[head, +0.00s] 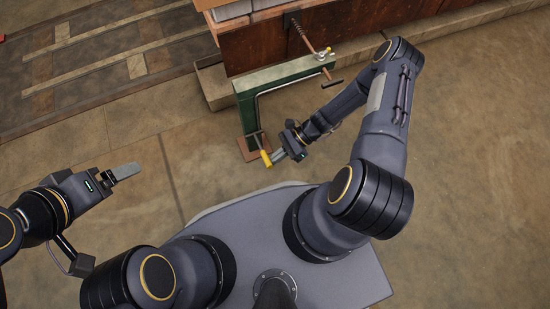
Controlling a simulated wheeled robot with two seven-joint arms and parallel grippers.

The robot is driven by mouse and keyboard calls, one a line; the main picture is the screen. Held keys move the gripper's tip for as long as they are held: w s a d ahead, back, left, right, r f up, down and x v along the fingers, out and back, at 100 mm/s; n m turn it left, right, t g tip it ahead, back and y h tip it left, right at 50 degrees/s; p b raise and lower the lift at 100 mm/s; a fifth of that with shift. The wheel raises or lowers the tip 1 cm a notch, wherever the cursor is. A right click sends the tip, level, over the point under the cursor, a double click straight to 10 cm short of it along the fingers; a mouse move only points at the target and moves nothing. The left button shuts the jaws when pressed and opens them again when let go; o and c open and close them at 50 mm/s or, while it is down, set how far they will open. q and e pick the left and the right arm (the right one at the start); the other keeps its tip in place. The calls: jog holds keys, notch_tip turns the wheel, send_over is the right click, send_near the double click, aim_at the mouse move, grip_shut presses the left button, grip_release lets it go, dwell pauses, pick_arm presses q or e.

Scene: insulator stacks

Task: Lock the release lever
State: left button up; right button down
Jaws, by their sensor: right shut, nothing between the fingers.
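A green metal stand (247,104) rises beside the brown cabinet-like structure. A thin lever with a yellow grip (265,158) sits low on the stand's near side, its grip pointing down and toward me. I take it to be the release lever. My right gripper (274,158) is shut and empty, with its fingertips right beside the yellow grip. I cannot tell whether they touch it. My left gripper (130,170) is over bare floor at the left, well away from the stand. Its fingers are seen edge-on, so their opening is unclear.
A rusty threaded rod (305,38) with a crossbar slants over the stand's top, near a small yellow part (327,50). The brown structure (365,30) with a stone ledge blocks the back. The floor (480,160) is clear at the right.

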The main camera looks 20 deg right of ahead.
jog(key=shift+w+r+p, duration=0.2)
jog(key=shift+r+p, duration=0.05)
jog(key=shift+r, duration=0.4)
jog(key=shift+w+r+p, duration=0.15)
jog(key=shift+r+p, duration=0.05)
jog(key=shift+r, duration=0.4)
jog(key=shift+w+r, duration=0.1)
notch_tip(320, 180, down, 4)
jog(key=s+b, duration=0.2)
jog(key=b, duration=0.2)
jog(key=w+p+v, duration=0.1)
jog(key=p+v, duration=0.2)
jog(key=v, duration=0.7)
jog(key=shift+d+p, duration=0.4)
jog(key=shift+d, duration=0.1)
jog(key=shift+f, duration=0.2)
